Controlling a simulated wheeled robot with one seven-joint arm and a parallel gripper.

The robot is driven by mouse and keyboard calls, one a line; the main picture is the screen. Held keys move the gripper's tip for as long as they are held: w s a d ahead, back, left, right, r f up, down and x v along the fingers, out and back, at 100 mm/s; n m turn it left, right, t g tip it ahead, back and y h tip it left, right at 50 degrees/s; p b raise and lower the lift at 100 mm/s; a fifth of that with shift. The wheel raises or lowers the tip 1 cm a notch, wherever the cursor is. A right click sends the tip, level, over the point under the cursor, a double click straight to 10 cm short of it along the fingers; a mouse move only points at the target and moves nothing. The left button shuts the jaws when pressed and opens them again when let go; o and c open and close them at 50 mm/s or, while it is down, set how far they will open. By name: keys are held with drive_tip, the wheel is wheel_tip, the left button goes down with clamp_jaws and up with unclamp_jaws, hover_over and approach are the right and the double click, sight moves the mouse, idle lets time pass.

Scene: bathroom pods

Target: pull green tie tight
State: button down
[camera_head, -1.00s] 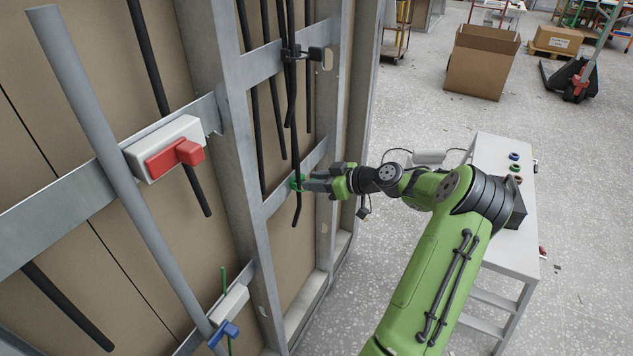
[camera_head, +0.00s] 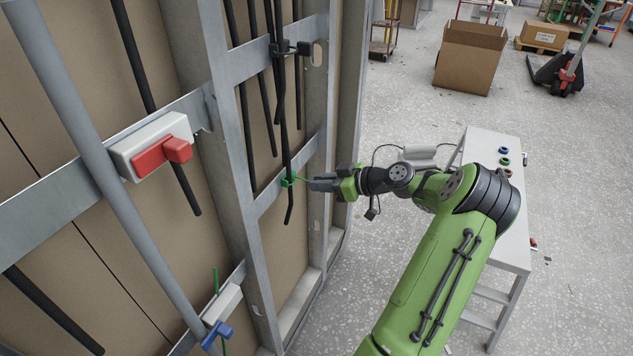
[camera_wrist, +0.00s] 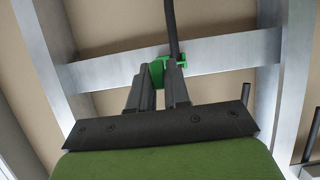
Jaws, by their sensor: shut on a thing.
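The green tie (camera_head: 289,180) is around a black cable (camera_head: 284,150) at the lower metal crossbar of the wall frame. A thin green tail runs from it to my gripper (camera_head: 312,184), which is a short way to the right of the loop. In the wrist view the green tie (camera_wrist: 188,62) shows on the crossbar beyond the fingers, with the cable rising behind it. The fingers of my gripper (camera_wrist: 163,75) are close together, with green between their tips. How snugly the loop sits on the cable cannot be told.
The metal crossbar (camera_head: 309,152) and studs stand close to the fingers. A black tie (camera_head: 290,48) sits higher on the cables. A white table (camera_head: 512,215) stands at the right behind my arm.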

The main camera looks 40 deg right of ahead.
drive_tip(key=shift+s+d+f, duration=0.1)
drive_tip(key=c, duration=1.2)
unclamp_jaws()
drive_tip(key=shift+s, duration=0.1)
drive_tip(key=shift+o, duration=0.2)
drive_tip(key=p+v, duration=0.3)
drive_tip(key=v, duration=1.2)
drive_tip(key=shift+s+r, duration=0.3)
drive_tip(key=shift+w, duration=0.1)
